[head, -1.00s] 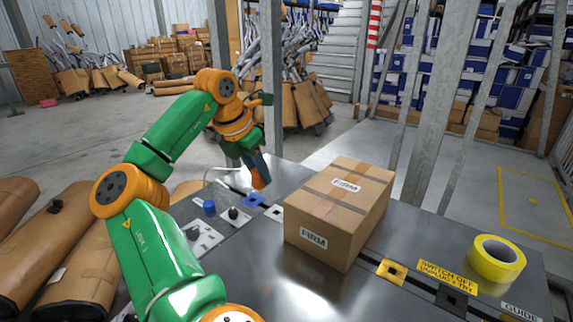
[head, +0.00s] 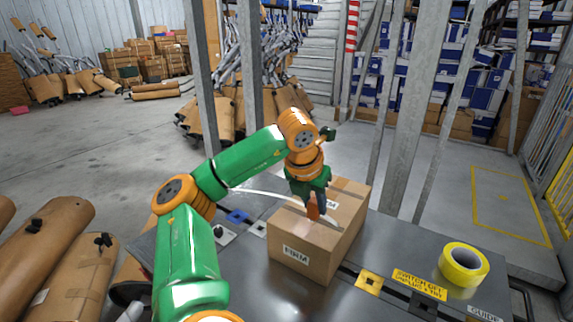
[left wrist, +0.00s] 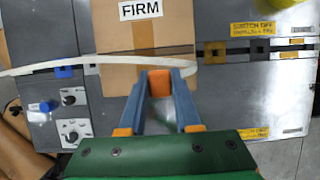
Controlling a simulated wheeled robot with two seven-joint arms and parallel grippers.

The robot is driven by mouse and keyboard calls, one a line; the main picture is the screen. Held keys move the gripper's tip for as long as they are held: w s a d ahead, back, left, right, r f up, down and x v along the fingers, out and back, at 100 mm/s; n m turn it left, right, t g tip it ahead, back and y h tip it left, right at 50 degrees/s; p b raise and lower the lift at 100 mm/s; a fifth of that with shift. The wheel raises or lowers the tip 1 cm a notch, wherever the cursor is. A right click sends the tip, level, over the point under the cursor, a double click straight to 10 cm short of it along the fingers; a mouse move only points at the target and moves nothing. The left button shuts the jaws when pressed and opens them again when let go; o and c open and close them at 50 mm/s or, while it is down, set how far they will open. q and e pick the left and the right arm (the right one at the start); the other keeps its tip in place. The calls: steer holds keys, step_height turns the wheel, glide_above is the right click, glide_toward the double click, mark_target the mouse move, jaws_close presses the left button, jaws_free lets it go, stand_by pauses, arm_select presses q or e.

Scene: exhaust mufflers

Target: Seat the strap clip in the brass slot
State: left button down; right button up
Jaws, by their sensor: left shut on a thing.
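My left gripper (head: 313,208) is shut on a small orange piece, which looks like the strap clip (left wrist: 159,83), between its blue fingers. It is over the cardboard box marked FIRM; the exact height above the box is unclear. A white strap (left wrist: 30,68) runs in from the left and passes by the fingertips; its join to the clip is hidden. The brass slot (head: 369,281) is in the bench strip, to the right of the box, and looks empty. It also shows in the left wrist view (left wrist: 215,50), right of the gripper. My right gripper is not in view.
The FIRM box (head: 300,252) stands on the metal bench between the blue slot (head: 237,215) and the brass slot. A black slot (head: 422,305), a yellow label (head: 419,283) and yellow tape roll (head: 464,264) lie further right. Knobs (left wrist: 68,97) are at left.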

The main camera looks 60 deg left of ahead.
arm_select(q)
steer(key=w+d+p, duration=0.5)
steer(key=w+d, duration=0.2)
steer(key=w, duration=0.2)
steer(key=w+d+f+b, duration=0.2)
steer(key=d+f+b, duration=0.1)
steer(key=f+b, duration=0.6)
steer(key=shift+w+d+f, duration=0.15)
steer(key=shift+d+f, duration=0.25)
steer(key=shift+f, duration=1.15)
steer(key=shift+f+b, duration=2.1)
steer(key=shift+f, duration=0.3)
steer(key=shift+f+b, duration=0.35)
steer(key=shift+f, duration=0.1)
steer(key=c, duration=0.5)
jaws_free()
steer(key=shift+r, duration=0.1)
